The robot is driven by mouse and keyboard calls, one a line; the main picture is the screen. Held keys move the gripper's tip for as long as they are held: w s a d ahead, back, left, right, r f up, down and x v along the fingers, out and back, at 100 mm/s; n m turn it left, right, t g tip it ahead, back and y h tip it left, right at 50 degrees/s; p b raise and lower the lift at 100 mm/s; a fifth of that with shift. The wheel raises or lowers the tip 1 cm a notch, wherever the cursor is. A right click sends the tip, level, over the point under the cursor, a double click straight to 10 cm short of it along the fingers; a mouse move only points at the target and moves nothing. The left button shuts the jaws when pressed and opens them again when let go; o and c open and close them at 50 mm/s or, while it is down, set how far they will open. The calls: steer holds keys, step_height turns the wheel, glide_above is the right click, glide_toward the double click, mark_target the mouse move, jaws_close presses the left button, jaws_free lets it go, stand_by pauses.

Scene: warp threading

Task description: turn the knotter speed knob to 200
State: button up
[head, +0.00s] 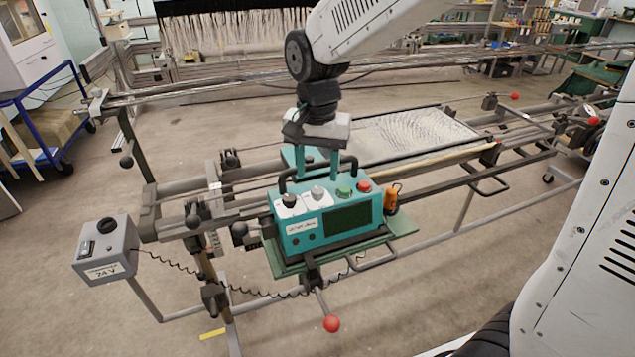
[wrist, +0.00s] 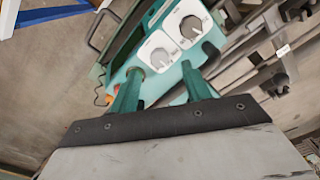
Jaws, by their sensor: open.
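The teal knotter box (head: 335,218) stands on a green plate on the rail frame. Its top carries two knobs on white dial plates, a left knob (head: 289,200) and a right knob (head: 318,191). Both show in the wrist view, one nearer (wrist: 161,58) and one farther (wrist: 191,26). Dial markings and labels are too small to read, so I cannot tell which is the speed knob or its setting. My gripper (head: 318,174) points down above the box. Its two teal fingers are apart and empty, with the nearer knob showing between and just beyond the tips (wrist: 160,74).
A green button (head: 343,193) and red button (head: 364,186) sit right of the knobs. A black handle (head: 284,178) rises at the box's left. An orange device (head: 391,198) stands at the right. A grey 24 V box (head: 106,249) with coiled cable and a red-balled lever (head: 331,323) are nearby.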

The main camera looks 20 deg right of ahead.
mark_target(317, 190)
steer(key=shift+f, duration=2.2)
steer(key=c, duration=1)
steer(key=shift+n, duration=0.3)
steer(key=n, duration=0.4)
steer(key=shift+n, duration=2.7)
